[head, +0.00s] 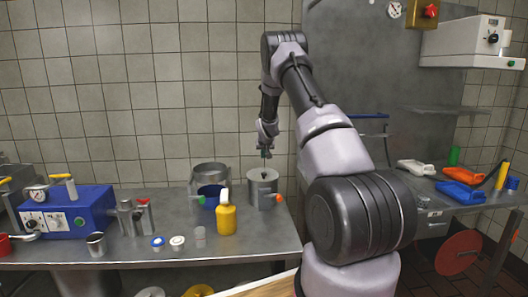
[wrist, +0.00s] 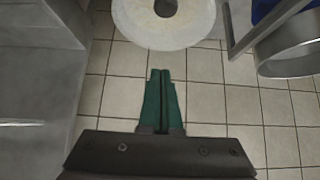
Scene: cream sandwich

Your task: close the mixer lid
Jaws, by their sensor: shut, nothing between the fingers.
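My gripper (head: 265,154) points down just above a grey metal cylinder with an orange knob (head: 262,190) on the steel table. In the wrist view, the green fingers of my gripper (wrist: 161,75) are together and empty. A pale round top with a dark centre hole (wrist: 163,22) lies ahead of the fingertips, apart from them. Left of the cylinder stands a blue vessel with a green knob (head: 210,191), with a wide metal ring (head: 211,172) above and behind it. I cannot tell for sure which of these parts is the mixer lid.
A yellow bottle (head: 226,219) stands in front of the two vessels. A blue machine with a gauge (head: 68,212), metal cups and small jars stand to the left. Orange and blue trays (head: 460,189) lie on the right table. The tiled wall is close behind.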

